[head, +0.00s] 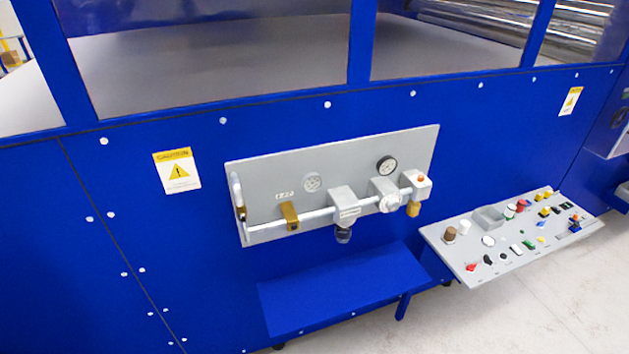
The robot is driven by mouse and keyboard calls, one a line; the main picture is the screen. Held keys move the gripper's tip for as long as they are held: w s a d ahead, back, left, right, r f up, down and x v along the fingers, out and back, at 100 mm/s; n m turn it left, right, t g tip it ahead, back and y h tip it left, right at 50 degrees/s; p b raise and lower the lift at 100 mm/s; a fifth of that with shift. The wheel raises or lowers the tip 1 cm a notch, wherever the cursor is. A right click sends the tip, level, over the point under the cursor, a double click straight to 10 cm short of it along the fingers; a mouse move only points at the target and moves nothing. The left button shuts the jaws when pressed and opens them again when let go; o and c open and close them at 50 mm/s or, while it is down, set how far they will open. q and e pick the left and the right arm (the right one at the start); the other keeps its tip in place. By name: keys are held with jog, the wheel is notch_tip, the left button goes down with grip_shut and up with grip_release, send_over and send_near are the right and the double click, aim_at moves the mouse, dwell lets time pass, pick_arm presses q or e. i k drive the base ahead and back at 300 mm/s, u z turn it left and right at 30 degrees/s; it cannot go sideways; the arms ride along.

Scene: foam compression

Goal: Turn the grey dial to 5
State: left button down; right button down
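A blue machine front carries a grey plate (262,170) with pipe fittings. A round pale grey dial face (312,183) is at the plate's upper middle; its marks are too small to read. A round light grey knob-like part (390,203) sits on the pipe at the right. I cannot tell which of these is the grey dial, nor any setting. A black-rimmed white gauge (386,165) is above the pipe. Neither of my grippers is in view.
A sloped grey control panel (470,255) with several coloured buttons and knobs stands at the right. A blue ledge (345,290) juts out below the plate. A yellow-and-white caution label (177,170) is at the left. Pale floor (530,310) is clear at the lower right.

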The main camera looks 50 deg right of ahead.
aim_at(393, 203)
jog(key=z, duration=1.95)
